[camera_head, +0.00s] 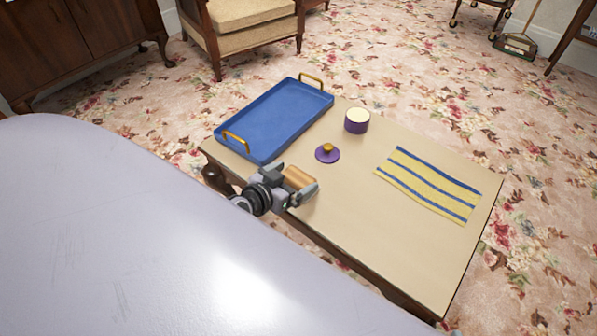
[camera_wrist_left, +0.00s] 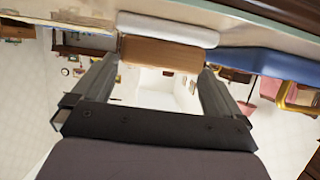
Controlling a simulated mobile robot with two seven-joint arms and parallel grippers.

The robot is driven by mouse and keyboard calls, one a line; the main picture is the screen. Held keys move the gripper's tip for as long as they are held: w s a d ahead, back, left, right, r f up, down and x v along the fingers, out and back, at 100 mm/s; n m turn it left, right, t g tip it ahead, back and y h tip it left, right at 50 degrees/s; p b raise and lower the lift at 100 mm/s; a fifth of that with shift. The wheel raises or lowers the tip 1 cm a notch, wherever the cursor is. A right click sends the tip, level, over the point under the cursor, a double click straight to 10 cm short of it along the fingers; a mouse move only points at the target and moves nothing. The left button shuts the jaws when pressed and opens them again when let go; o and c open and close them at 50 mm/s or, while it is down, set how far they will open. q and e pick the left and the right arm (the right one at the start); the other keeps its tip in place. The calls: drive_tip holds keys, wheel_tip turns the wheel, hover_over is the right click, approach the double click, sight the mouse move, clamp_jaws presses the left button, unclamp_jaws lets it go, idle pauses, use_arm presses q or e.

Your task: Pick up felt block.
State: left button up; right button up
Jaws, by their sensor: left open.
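The felt block (camera_head: 299,178) has a brown wooden body and lies at the table's near left edge. In the left wrist view the wooden side (camera_wrist_left: 160,53) faces the camera, with a white felt layer (camera_wrist_left: 168,28) against the tabletop. My left gripper (camera_head: 293,181) is open, with one finger at each end of the block. In the left wrist view the fingertips (camera_wrist_left: 158,68) are on either side of the wooden part; I cannot tell whether they touch it. The gripper hides part of the block in the head view. My right gripper is not in view.
A blue tray (camera_head: 258,152) with gold handles stands at the table's far left. A purple pot (camera_head: 356,127) and a purple lid (camera_head: 322,157) with a gold knob are mid-table. A striped yellow cloth (camera_head: 418,187) lies at the right. The table (camera_head: 360,230) is clear in front.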

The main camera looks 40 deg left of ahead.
sight(300, 175)
use_arm(q)
drive_tip(key=b+x, duration=0.1)
drive_tip(key=x, duration=0.5)
drive_tip(key=shift+b, duration=0.35)
drive_tip(key=c, duration=0.7)
